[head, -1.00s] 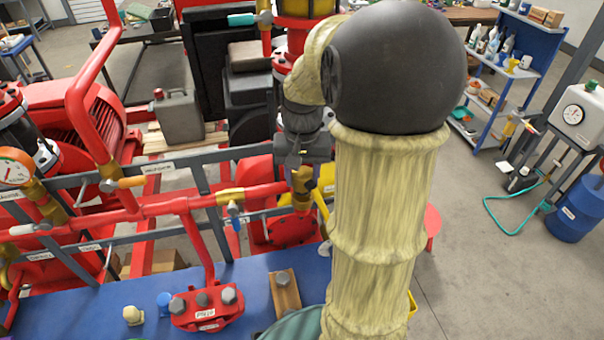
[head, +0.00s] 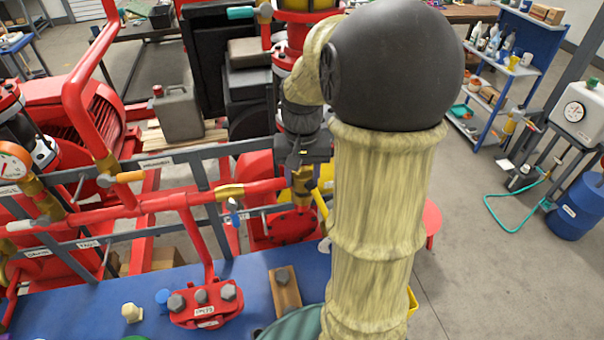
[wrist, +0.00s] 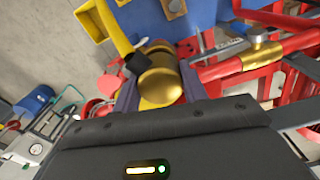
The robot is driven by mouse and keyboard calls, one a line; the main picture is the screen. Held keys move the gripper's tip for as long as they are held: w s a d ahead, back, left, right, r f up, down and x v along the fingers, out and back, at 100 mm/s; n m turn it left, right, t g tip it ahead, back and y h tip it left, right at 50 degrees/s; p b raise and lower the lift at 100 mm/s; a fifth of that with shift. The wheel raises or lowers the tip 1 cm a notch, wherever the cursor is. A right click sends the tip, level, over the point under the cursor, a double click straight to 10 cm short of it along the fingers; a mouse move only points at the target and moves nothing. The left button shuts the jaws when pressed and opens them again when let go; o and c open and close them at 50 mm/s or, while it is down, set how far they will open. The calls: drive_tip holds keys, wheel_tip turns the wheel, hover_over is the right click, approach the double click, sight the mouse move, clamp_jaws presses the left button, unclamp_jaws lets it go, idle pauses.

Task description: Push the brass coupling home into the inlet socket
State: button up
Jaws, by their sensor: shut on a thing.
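The brass coupling (head: 303,182) is between the jaws of my gripper (head: 304,162), at the right end of the red horizontal pipe (head: 160,202). In the wrist view the rounded brass coupling (wrist: 160,82) sits between the two purple-grey fingers of my gripper (wrist: 160,90), which are shut on it. The red pipe (wrist: 222,69) runs up to the side of the right finger there. I cannot make out the inlet socket clearly, nor whether the coupling is inside it; the gripper hides that joint.
A yellow bar with a black end (wrist: 112,32) lies close beside the coupling. A brass valve (head: 230,192) sits on the pipe to the left. Grey rails (head: 262,146) run behind. The blue bench (head: 235,285) in front carries a red bolted fitting (head: 204,306). Open floor lies right.

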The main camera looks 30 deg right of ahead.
drive_tip(key=shift+f+b, duration=0.55)
drive_tip(key=shift+f, duration=0.3)
idle(0.4)
drive_tip(key=o, duration=1.2)
wheel_tip(320, 180, up, 17)
drive_tip(key=b, duration=0.2)
drive_tip(key=shift+r+b, duration=0.2)
drive_tip(key=shift+b, duration=0.15)
drive_tip(key=shift+w, duration=0.1)
